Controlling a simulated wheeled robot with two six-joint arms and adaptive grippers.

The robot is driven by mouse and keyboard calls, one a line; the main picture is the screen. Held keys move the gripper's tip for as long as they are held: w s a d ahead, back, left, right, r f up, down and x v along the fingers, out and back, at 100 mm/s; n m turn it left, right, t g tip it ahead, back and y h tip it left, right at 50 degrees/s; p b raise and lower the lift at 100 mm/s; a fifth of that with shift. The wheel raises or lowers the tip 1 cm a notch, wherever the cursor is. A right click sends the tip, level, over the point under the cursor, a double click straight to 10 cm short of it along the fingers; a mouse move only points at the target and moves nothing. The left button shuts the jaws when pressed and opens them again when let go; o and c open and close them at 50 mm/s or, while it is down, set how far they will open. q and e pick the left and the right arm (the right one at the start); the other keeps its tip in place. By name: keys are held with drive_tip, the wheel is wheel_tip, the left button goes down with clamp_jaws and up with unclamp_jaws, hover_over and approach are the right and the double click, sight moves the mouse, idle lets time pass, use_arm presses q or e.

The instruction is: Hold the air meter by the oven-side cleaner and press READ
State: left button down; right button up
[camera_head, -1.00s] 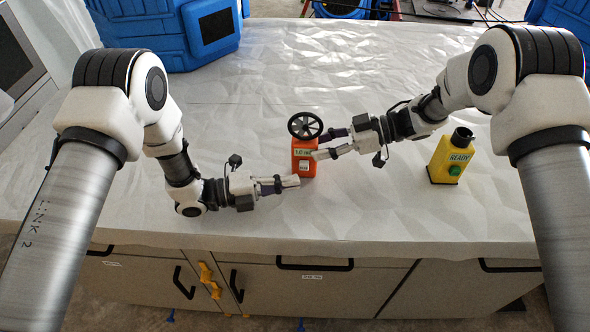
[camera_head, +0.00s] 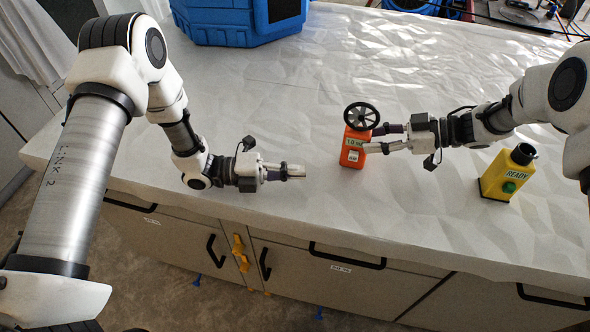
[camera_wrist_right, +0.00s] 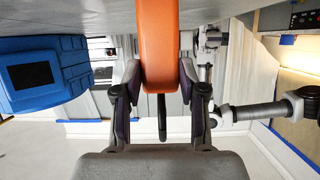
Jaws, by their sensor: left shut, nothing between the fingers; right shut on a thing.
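The air meter (camera_head: 354,147) is an orange box with a black fan wheel on top, a display reading about 1.0 and a small white label too small to read. My right gripper (camera_head: 369,139) is shut on it from the right; in the right wrist view the orange body (camera_wrist_right: 159,45) sits between both fingers of the right gripper (camera_wrist_right: 160,72). My left gripper (camera_head: 303,171) is shut and empty, left of the meter with a gap between.
The white, crumpled-looking tabletop (camera_head: 290,105) is mostly clear. A blue case (camera_head: 238,22) stands at the back left. Cabinet doors with handles (camera_head: 346,256) lie below the table's front edge.

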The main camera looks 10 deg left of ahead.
drive_tip(key=o, duration=1.3)
